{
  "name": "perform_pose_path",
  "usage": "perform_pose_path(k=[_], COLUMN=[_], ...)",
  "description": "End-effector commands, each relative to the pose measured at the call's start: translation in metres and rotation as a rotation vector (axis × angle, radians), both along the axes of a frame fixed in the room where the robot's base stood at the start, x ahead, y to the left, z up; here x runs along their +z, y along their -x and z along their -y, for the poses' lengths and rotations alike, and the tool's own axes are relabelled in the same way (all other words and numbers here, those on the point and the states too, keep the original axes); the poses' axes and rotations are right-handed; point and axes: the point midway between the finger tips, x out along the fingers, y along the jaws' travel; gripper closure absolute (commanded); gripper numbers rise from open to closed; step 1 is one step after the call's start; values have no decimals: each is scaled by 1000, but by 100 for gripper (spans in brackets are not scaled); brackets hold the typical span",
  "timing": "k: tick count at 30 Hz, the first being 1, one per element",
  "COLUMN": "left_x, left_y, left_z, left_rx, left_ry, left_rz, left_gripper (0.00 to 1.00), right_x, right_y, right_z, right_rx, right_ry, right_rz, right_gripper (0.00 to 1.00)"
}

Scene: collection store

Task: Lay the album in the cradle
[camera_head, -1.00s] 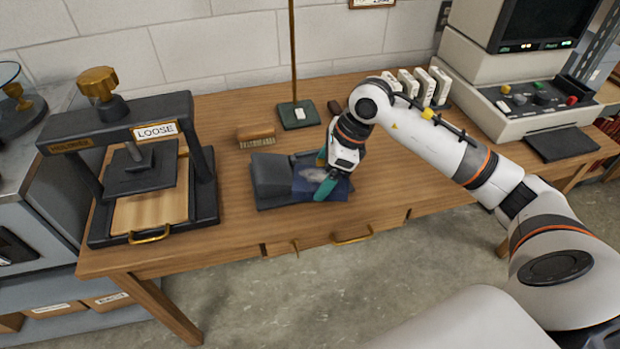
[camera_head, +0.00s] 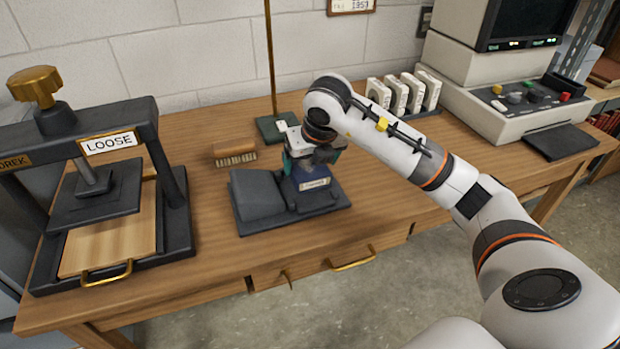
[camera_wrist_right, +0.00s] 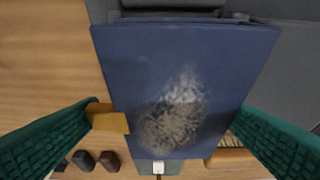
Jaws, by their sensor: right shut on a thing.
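The album (camera_head: 313,184) is a dark blue book with a pale label on its edge in the head view. In the right wrist view its blue cover (camera_wrist_right: 150,70) carries a mottled pale patch. My right gripper (camera_head: 312,164) is shut on the album, with a green finger at each side of it. The grey cradle (camera_head: 260,196) lies on the table, and the album is at its right part. I cannot tell whether the album touches the cradle. A yellow tab (camera_wrist_right: 108,118) shows by the left finger in the wrist view. My left gripper is out of view.
A press (camera_head: 118,195) with a LOOSE sign stands at the left. A brush (camera_head: 235,153) and a green-based stand (camera_head: 278,128) are behind the cradle. White upright blocks (camera_head: 403,95) and a console (camera_head: 520,105) are at the right. The table front is clear.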

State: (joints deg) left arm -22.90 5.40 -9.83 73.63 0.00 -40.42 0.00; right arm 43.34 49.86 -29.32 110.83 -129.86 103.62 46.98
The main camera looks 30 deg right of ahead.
Motion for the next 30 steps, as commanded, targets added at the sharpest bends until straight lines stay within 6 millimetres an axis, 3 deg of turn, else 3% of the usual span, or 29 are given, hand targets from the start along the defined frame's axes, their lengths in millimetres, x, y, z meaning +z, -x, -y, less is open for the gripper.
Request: perform_pose_path(k=[10, 20, 21, 23, 30], left_x=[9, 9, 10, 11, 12], left_y=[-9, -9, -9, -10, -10], left_z=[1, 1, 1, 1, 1], left_rx=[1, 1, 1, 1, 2], left_ry=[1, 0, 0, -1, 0], left_rz=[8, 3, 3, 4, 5], left_gripper=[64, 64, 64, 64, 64], right_x=[-39, -43, -43, -43, -42], right_y=[1, 0, 0, 0, 0], right_z=[0, 0, 0, 0, 0], right_rx=[2, 3, 2, 2, 2], right_ry=[-1, -1, 0, 0, 0], right_rz=[-3, 2, 0, 0, 0], right_gripper=[42, 42, 11, 1, 0])
